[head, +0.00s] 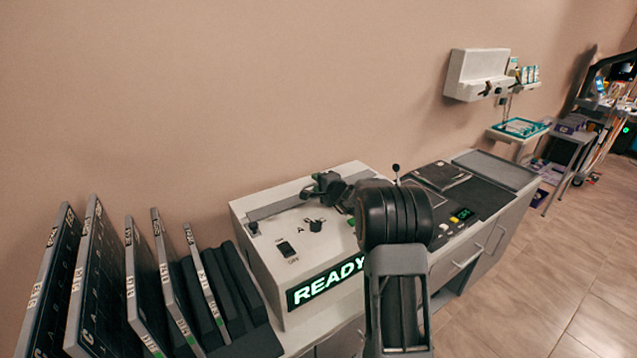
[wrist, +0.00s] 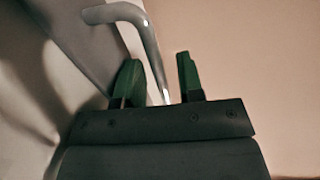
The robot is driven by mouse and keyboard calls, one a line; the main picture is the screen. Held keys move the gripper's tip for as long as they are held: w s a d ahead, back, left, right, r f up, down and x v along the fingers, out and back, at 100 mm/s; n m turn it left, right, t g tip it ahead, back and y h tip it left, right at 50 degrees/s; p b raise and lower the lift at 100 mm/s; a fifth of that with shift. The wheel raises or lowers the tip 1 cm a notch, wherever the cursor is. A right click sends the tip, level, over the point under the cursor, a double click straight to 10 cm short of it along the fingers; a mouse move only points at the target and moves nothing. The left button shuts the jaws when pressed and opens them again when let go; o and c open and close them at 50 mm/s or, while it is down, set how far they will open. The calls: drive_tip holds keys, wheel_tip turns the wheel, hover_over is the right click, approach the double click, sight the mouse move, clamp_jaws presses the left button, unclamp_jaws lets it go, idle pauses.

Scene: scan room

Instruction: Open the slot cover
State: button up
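The slot cover (head: 275,208) looks like a long grey strip lying along the top of the white machine (head: 258,250). It appears closed, but my arm hides part of it. In the wrist view a bent metal handle (wrist: 150,42) rises from a grey surface. My gripper (head: 320,188) is over the back of the machine top, at the strip. In the wrist view its two green-tipped fingers (wrist: 160,78) are apart. The lower leg of the handle runs between them, with a gap showing on the right. Whether a finger touches it is unclear.
A lit READY sign (head: 326,284) is on the machine's front, with a switch (head: 287,249) and a knob (head: 314,225) on top. Several upright dark panels (head: 140,285) stand to the left. A counter with a control panel (head: 455,218) is to the right. The wall rises close behind.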

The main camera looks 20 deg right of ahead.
clamp_jaws()
idle(0.3)
idle(0.3)
